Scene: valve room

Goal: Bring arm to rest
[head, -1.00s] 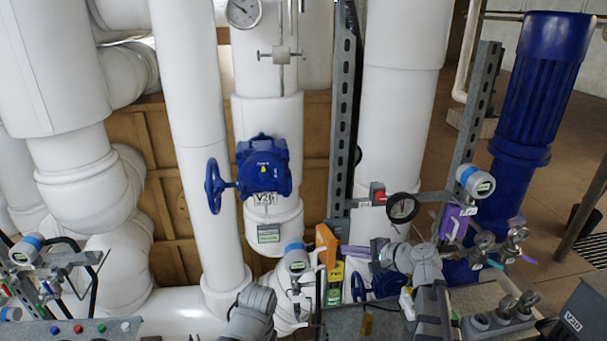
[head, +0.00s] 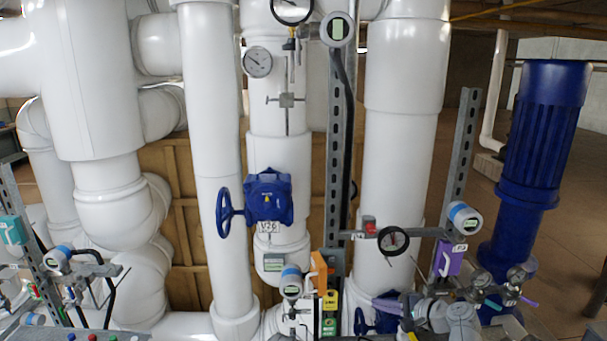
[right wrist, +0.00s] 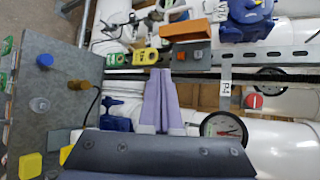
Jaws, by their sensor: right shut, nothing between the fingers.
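My right gripper (head: 385,304) is low in the head view, right of centre, with its grey arm links behind it. Its lilac fingers are pressed together and hold nothing. They also show in the right wrist view (right wrist: 162,100), side by side, pointing up the picture from the dark gripper body. In the head view the fingers appear in front of the blue valve and white pipe low in the picture; I cannot tell the exact gap. My left gripper does not show.
A blue valve with a handwheel (head: 267,198) sits on a white pipe. A round gauge (head: 393,240) and a purple tag (head: 449,258) are close to the right arm. A slotted metal post (head: 335,170) stands at centre. A blue motor (head: 545,130) stands at the right.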

